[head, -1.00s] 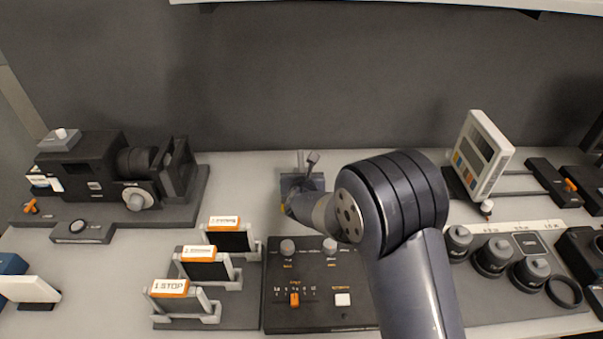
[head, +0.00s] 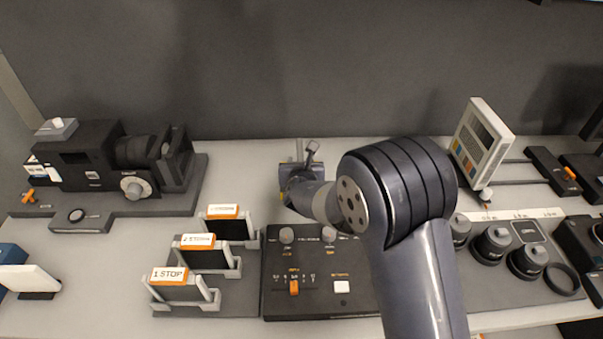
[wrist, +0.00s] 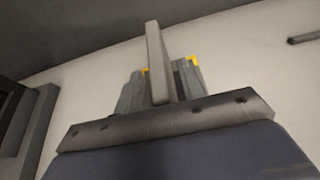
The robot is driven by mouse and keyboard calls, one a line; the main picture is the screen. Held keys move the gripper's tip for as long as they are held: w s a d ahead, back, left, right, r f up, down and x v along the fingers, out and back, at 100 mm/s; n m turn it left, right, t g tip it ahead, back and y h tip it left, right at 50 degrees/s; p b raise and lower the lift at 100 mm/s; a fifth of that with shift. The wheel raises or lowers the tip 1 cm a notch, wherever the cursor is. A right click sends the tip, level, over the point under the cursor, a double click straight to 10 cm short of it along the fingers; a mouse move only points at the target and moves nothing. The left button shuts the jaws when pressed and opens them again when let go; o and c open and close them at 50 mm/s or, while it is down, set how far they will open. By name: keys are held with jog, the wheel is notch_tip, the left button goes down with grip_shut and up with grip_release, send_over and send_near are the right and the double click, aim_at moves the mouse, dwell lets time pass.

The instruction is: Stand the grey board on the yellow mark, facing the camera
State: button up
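My gripper (head: 298,172) is at the middle back of the table, beyond the dark control panel, and my arm partly covers it. In the wrist view, a pale grey upright slab (wrist: 160,62) stands edge-on at the centre. Grey pieces (wrist: 190,82) show on both sides of it. I cannot tell which of these is the grey board and which are fingers, nor whether the fingers are closed. Yellow corners of the mark (wrist: 195,60) show just past the grey pieces. In the head view only a small yellow patch (head: 283,195) shows beside the gripper.
The control panel (head: 315,305) lies in front of my gripper. Several slotted boards with orange labels (head: 182,276) stand to its left. A black camera-like device (head: 85,160) is at the far left. A tilted white display (head: 482,140) and black knobs (head: 493,245) are at the right.

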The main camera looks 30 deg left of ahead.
jog(key=b+v, duration=0.2)
jog(key=v, duration=0.8)
jog(key=shift+s+d, duration=0.2)
jog(key=shift+s, duration=0.05)
jog(key=shift+w+a, duration=0.1)
jog(key=shift+w, duration=0.05)
jog(key=p+x, duration=0.2)
jog(key=x, duration=0.9)
jog(key=shift+w+a+p, duration=0.15)
jog(key=shift+w+p, duration=0.05)
jog(key=shift+p, duration=0.15)
jog(key=shift+w+f+b, duration=0.15)
jog(key=shift+f+b, duration=0.15)
jog(key=shift+f, duration=0.1)
jog(key=shift+r, duration=0.25)
